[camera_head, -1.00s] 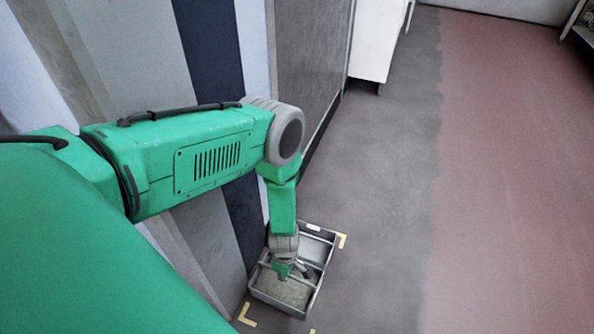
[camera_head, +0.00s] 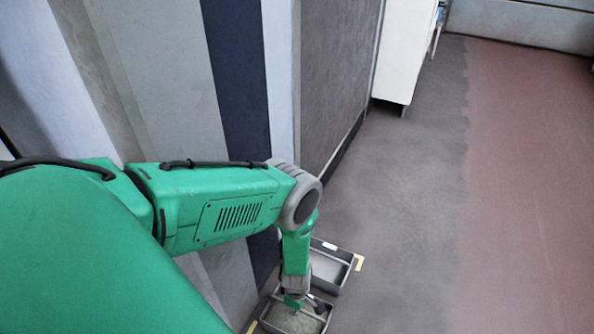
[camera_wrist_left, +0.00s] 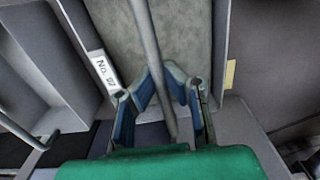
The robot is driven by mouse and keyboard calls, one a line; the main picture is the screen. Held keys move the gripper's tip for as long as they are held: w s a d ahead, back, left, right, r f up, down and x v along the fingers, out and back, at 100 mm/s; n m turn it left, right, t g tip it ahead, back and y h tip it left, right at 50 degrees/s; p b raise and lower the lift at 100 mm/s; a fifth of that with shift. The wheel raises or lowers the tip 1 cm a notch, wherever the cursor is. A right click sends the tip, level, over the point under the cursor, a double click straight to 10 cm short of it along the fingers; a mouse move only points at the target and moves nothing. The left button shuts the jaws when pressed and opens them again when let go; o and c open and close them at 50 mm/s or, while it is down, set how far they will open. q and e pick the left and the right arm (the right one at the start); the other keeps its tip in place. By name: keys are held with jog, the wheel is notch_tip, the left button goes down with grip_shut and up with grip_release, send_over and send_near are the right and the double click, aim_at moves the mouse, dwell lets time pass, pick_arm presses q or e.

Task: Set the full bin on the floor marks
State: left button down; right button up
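The full bin (camera_head: 326,311) is a grey metal box of grey material, low in the head view and cut off by its bottom edge. Its handle bar (camera_wrist_left: 146,30) crosses the grey fill in the left wrist view. My left gripper (camera_head: 292,301) is over the bin, and its blue-padded fingers (camera_wrist_left: 160,72) close around the bar. I cannot tell whether the bin touches the floor. Yellow floor marks show at the far right corner (camera_head: 360,262) and the near left (camera_head: 252,326). My right gripper is not in view.
A second bin (camera_head: 325,267), seemingly empty, stands just beyond the full one. Tall wall panels (camera_head: 232,85) rise close on the left. A white cabinet (camera_head: 400,55) stands farther back. Grey and reddish floor (camera_head: 525,190) is clear to the right.

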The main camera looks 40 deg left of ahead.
pick_arm(q)
jog(key=c, duration=1.7)
grip_release()
jog(key=shift+a, duration=0.1)
notch_tip(320, 180, up, 12)
jog(key=p, duration=0.6)
jog(key=s+d+r+m, duration=0.1)
jog(key=s+r+m, duration=0.4)
jog(key=r+m, duration=0.2)
jog(key=s+d+r+m, duration=0.1)
jog(key=s+r+m, duration=0.4)
jog(key=r+m, duration=0.2)
jog(key=s+d+r+m, duration=0.1)
jog(key=s+r+m, duration=0.4)
jog(key=r+m, duration=0.3)
jog(key=shift+s+d+r+t, duration=0.15)
jog(key=shift+d+r+t, duration=0.15)
jog(key=shift+d+t, duration=0.1)
jog(key=shift+a+r, duration=0.1)
